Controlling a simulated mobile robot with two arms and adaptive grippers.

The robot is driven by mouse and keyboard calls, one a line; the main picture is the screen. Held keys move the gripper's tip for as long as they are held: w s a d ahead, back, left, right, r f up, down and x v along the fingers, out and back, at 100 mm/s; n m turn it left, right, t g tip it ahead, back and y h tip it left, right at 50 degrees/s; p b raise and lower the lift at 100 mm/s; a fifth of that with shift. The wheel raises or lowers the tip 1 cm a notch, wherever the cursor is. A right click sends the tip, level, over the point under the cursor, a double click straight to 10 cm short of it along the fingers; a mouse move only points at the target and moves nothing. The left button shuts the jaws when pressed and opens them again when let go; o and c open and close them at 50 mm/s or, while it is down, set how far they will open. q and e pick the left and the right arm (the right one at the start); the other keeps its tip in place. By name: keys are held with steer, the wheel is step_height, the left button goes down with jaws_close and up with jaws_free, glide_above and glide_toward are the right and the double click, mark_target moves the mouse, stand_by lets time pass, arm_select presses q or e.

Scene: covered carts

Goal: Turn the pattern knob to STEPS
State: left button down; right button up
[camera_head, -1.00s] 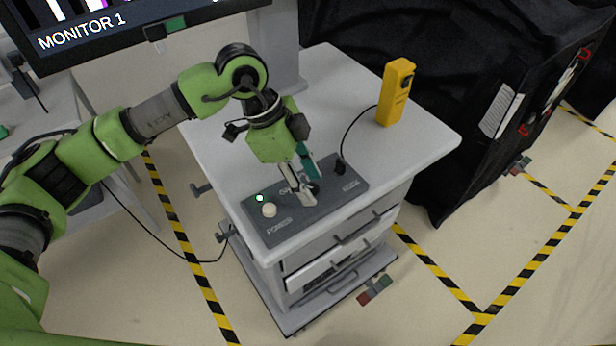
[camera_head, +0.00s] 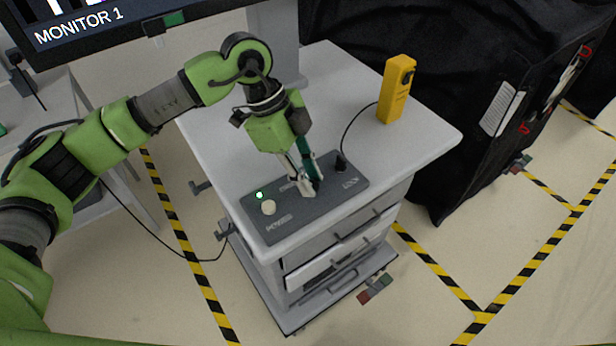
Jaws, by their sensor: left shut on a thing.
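A dark grey control panel (camera_head: 283,222) lies on the white cart top (camera_head: 405,150). It has a white round button (camera_head: 268,207), a lit green light (camera_head: 259,195) and a black knob (camera_head: 341,163) near its right end. My left gripper (camera_head: 312,188) reaches down onto the middle of the panel and is shut on a dark knob (camera_head: 317,184), mostly hidden between the fingertips. The panel lettering is too small to read for certain at the middle. The monitor (camera_head: 110,25) shows only its lower edge, with "MONITOR 1". My right gripper is not in view.
A yellow handheld device (camera_head: 396,90) stands at the back right of the cart, with a black cable to the panel. A black covered cart (camera_head: 450,100) stands close on the right. Yellow-black tape marks the floor.

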arm_select(q)
steer(key=m+g+b, duration=0.1)
steer(key=m, duration=0.2)
steer(key=shift+w+d+y, duration=0.1)
steer(key=shift+w+y, duration=0.05)
steer(key=shift+y, duration=0.25)
steer(key=shift+m+g+y+b, duration=0.4)
steer(key=shift+m+g, duration=0.1)
steer(key=shift+m, duration=1.3)
steer(key=c, duration=1.8)
jaws_free()
steer(key=shift+w, duration=0.1)
steer(key=v, duration=1.2)
steer(key=shift+d, duration=0.15)
steer(key=shift+f, duration=0.1)
